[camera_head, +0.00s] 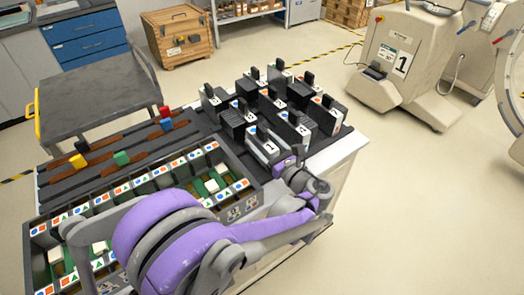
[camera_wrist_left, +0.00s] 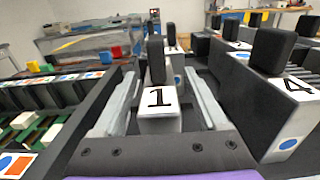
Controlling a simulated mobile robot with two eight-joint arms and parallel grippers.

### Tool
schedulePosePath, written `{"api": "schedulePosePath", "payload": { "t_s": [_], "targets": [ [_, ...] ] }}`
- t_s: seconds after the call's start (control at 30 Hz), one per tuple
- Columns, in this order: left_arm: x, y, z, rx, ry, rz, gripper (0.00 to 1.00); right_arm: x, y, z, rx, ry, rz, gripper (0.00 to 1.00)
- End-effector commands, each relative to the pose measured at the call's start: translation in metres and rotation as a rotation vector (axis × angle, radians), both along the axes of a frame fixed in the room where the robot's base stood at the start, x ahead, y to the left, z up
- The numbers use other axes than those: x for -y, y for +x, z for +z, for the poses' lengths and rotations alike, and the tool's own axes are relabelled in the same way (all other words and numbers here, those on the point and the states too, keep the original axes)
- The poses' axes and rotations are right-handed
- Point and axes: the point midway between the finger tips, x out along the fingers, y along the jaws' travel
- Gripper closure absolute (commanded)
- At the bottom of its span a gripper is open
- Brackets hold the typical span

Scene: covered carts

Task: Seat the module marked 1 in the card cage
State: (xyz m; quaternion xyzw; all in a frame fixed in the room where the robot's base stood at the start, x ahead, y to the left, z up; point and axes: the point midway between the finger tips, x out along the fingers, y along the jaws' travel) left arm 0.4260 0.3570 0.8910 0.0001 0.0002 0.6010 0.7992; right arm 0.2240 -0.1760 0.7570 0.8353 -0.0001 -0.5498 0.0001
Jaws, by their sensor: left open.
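The module marked 1 is a white-topped block with a black upright handle. It stands in the left wrist view (camera_wrist_left: 160,122) between the two pale fingers of my left gripper (camera_wrist_left: 162,103), which is open with a finger on each side. In the head view my left gripper (camera_head: 270,150) is at the near edge of the module group, and the module marked 1 (camera_head: 269,147) shows small there. The card cage (camera_head: 120,195) is the dark frame at the left with symbol-labelled strips and several slots, some holding green boards with white blocks. My right gripper is out of view.
A module marked 4 (camera_wrist_left: 292,88) stands close right of my left gripper. Several other dark-handled modules (camera_head: 300,92) crowd behind. Red (camera_head: 165,112), yellow (camera_head: 78,162) and green (camera_head: 121,158) pieces sit on the dark tray beyond the cage. A cart (camera_head: 95,98) stands behind.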

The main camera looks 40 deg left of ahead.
Motion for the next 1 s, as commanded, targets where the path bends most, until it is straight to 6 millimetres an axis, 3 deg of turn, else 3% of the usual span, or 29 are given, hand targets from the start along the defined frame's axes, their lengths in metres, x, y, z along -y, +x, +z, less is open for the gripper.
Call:
{"api": "schedulePosePath", "payload": {
  "t_s": [0.27, 0.6, 0.7, 1.0],
  "targets": [
    [-0.0031, 0.0011, 0.0002, 0.0, 0.0, -0.001, 0.25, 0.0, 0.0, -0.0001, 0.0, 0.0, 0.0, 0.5],
    [-0.0029, 0.0011, 0.0001, 0.0, 0.0, -0.001, 0.86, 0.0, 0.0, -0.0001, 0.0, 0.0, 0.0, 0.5],
    [-0.0028, 0.001, 0.0001, 0.0, 0.0, -0.001, 1.0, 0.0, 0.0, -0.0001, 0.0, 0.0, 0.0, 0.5],
    [-0.0029, 0.0009, 0.0006, 0.0, 0.001, -0.001, 1.0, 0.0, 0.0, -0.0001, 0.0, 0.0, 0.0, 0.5]
  ]
}}
